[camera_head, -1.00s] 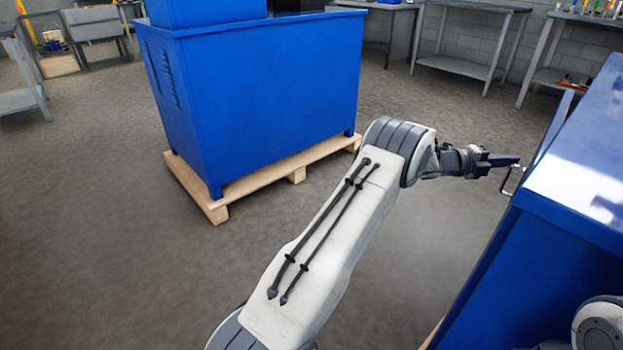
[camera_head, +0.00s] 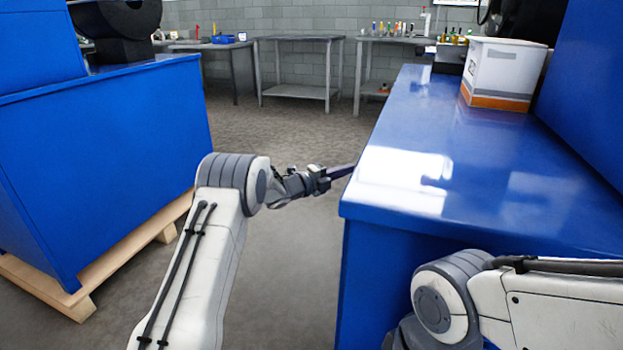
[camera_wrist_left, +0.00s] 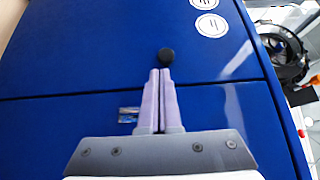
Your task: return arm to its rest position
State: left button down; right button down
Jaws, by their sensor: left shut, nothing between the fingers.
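My left arm reaches forward in the middle of the head view. Its gripper (camera_head: 345,171) is beside the left edge of the blue cabinet (camera_head: 400,228). In the left wrist view the two pale fingers (camera_wrist_left: 160,75) lie together with nothing between them. They point at a blue surface with a seam across it, and a round black knob (camera_wrist_left: 166,56) shows just past their tips. Whether they touch it I cannot tell. My right arm's pale link and grey joint show at the lower right of the head view; its gripper is out of the picture.
A white and orange box (camera_head: 502,72) stands on the blue cabinet's top. Another blue cabinet (camera_head: 110,150) on a wooden pallet (camera_head: 60,298) is at the left. Grey tables (camera_head: 300,88) line the back wall. Open floor lies between the cabinets.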

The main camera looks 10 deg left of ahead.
pick_arm(q)
jog(key=p+v, duration=0.1)
jog(key=v, duration=0.7)
jog(key=shift+p, duration=0.4)
jog(key=shift+d, duration=0.1)
